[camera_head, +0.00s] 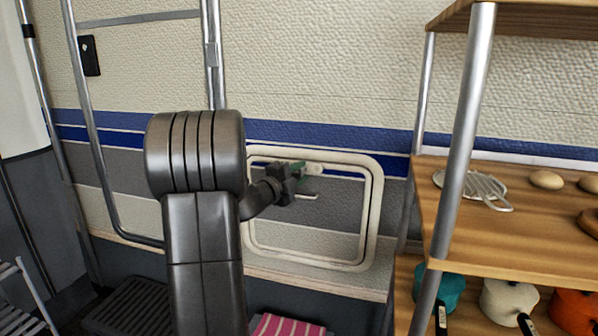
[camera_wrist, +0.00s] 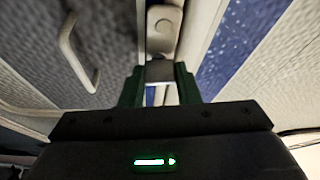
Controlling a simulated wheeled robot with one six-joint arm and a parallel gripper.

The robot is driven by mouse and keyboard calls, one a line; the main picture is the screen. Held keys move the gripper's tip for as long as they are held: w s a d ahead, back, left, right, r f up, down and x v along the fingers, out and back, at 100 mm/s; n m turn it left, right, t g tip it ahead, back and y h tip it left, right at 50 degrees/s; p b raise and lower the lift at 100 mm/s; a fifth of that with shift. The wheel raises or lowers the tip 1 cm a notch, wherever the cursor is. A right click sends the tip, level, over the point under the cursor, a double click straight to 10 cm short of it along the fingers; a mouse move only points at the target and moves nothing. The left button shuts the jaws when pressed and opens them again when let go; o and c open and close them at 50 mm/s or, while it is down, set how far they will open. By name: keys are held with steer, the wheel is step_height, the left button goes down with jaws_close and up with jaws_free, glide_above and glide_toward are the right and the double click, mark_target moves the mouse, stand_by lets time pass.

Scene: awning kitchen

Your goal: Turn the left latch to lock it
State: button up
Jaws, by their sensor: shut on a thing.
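A pale latch (camera_head: 314,169) sits on the top edge of the white-framed hatch (camera_head: 373,205) in the caravan wall. In the wrist view, the latch (camera_wrist: 162,22) has a rounded base on the frame, and its grey end lies between my green fingers. My gripper (camera_head: 300,171) is at the top of the hatch, shut on that latch; its fingers (camera_wrist: 158,73) also show in the wrist view. My arm covers the hatch's upper left part in the head view. I see only one latch, so I cannot tell whether another is hidden.
A thin handle (camera_wrist: 72,52) juts from the hatch panel beside my gripper. A metal ladder (camera_head: 88,130) stands on the left. A wooden shelf unit (camera_head: 520,240) with metal posts, holding food and pots, stands close on the right. A pink striped cloth (camera_head: 288,326) lies below.

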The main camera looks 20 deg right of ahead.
steer(key=shift+r+m, duration=0.1)
steer(key=shift+m, duration=0.5)
steer(key=shift+m+g+y+p, duration=0.3)
steer(key=shift+p, duration=0.05)
steer(key=o, duration=1)
steer(key=p+v, duration=0.2)
steer(key=v, duration=1.1)
steer(key=shift+s+a, duration=0.25)
steer(key=shift+a, duration=0.05)
steer(key=shift+w+d, duration=0.1)
steer(key=shift+d, duration=0.05)
